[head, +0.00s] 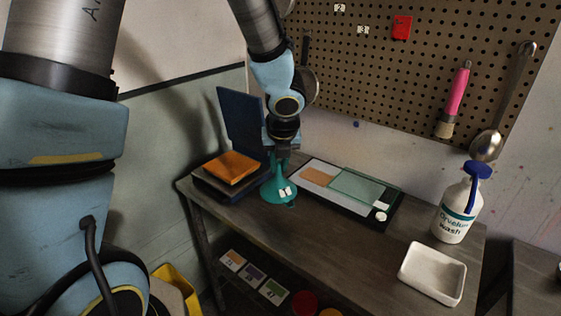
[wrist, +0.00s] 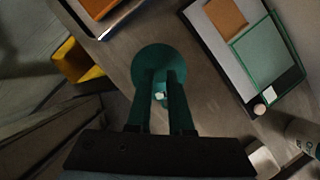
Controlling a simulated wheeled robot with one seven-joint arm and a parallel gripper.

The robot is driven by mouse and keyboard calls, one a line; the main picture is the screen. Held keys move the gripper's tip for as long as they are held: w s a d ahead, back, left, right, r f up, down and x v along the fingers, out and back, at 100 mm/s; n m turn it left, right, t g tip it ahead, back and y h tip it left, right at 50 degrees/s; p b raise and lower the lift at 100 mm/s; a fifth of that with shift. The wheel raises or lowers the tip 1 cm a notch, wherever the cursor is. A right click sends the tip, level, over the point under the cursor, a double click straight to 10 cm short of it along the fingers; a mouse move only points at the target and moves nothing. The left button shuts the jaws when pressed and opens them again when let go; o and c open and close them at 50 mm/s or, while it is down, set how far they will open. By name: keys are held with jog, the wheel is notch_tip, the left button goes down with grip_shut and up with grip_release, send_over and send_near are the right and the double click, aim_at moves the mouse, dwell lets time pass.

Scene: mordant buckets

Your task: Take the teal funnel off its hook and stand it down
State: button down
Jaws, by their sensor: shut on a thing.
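The teal funnel (head: 274,192) is mouth down, its wide rim low over the left part of the bench (head: 330,243) and its stem pointing up. It looks upright; I cannot tell whether the rim touches the wood. My gripper (head: 281,160) is above it, shut on its stem, fingers pointing down. In the wrist view the funnel's round body (wrist: 155,60) shows beyond the two fingers (wrist: 162,82), which hide part of the stem. Small white marks show on the funnel. The pegboard (head: 430,65) is on the wall behind.
A wash bottle (head: 455,212) and white dish (head: 432,274) stand further right. The bench front between is clear.

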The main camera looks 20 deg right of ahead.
aim_at(279, 184)
jog(key=shift+f+b, duration=3.7)
jog(key=shift+f, duration=0.35)
jog(key=c, duration=0.7)
grip_release()
jog(key=shift+c, duration=0.2)
jog(key=p+v, duration=0.2)
jog(key=v, duration=0.9)
jog(key=shift+p, duration=0.35)
jog(key=shift+w+a, duration=0.1)
